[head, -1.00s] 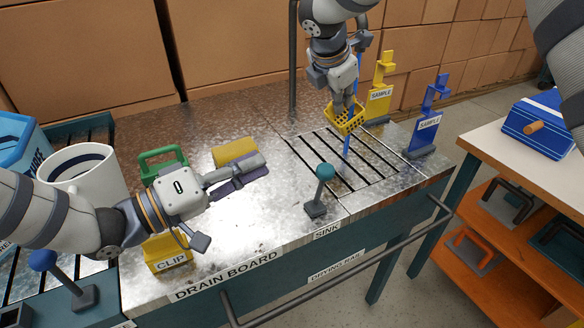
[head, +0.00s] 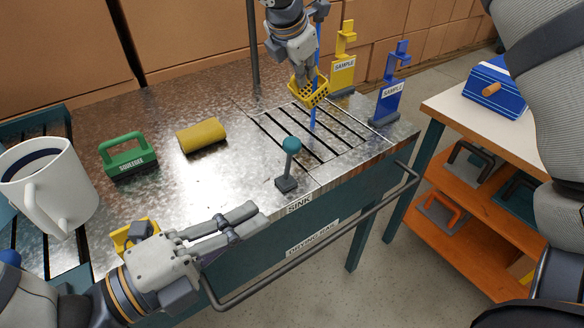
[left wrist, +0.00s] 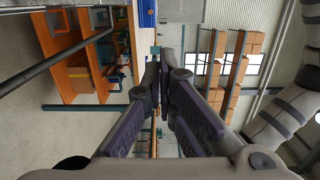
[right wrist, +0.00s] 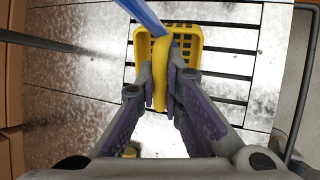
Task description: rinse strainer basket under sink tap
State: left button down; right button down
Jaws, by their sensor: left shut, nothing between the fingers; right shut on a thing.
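The yellow strainer basket (head: 312,92) is held by my right gripper (head: 300,80) above the slatted sink grate (head: 340,148). In the right wrist view my right gripper (right wrist: 167,75) is shut on the handle of the basket (right wrist: 190,38). A blue stream (head: 315,60) runs down past the basket to the grate; it also shows in the right wrist view (right wrist: 145,15). The teal-knobbed lever (head: 290,146) stands in front of the grate, leaning slightly. My left gripper (head: 255,215) is shut and empty at the counter's front edge. In the left wrist view its fingers (left wrist: 157,75) meet.
The drying rail (head: 330,240) runs along the front.

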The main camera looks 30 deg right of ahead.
aim_at(288, 165)
pick_arm(q)
jog(key=w+d, duration=0.5)
jog(key=d, duration=0.5)
jog(key=shift+w+d, duration=0.15)
jog(key=shift+w+r, duration=0.2)
jog(key=shift+w, duration=0.4)
jog(key=s+a, duration=0.5)
jog(key=a, duration=0.5)
jog(key=shift+a+r, duration=0.15)
jog(key=shift+a, duration=0.05)
jog(key=shift+s, duration=0.1)
